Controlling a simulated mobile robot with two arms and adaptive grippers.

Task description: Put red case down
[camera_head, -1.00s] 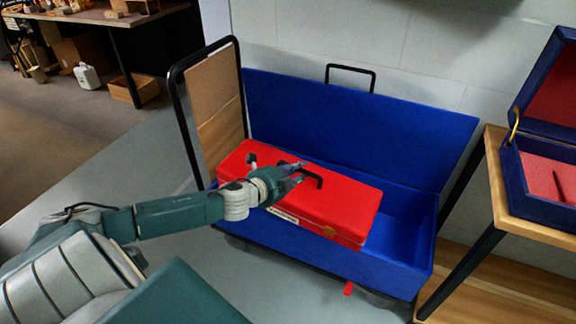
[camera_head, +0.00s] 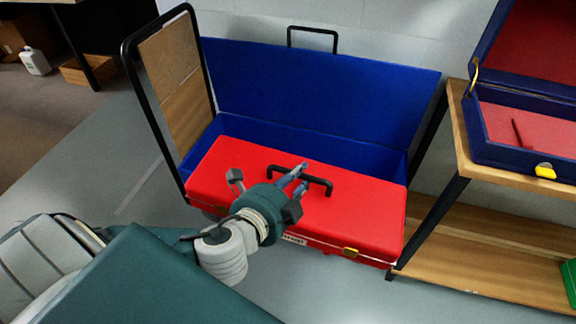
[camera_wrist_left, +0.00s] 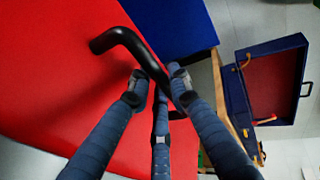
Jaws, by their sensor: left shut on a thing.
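The red case (camera_head: 350,220) is a flat box with a black handle (camera_head: 322,182) on its broad upper face and a brass latch at its front edge. My left gripper (camera_head: 296,186) is shut on the handle, and its fingers close around the bar in the left wrist view (camera_wrist_left: 152,88). The case slants across the front of an open blue-lined container (camera_head: 310,100) and hides most of its lower tray. I cannot tell whether the case rests on it or hangs just above. My right gripper is not in view.
A black-framed trolley end with a wooden panel (camera_head: 178,75) stands left of the container. A wooden shelf stand (camera_head: 462,125) at right carries an open blue case (camera_head: 490,145) with red lining. Grey floor (camera_head: 110,160) is clear at left.

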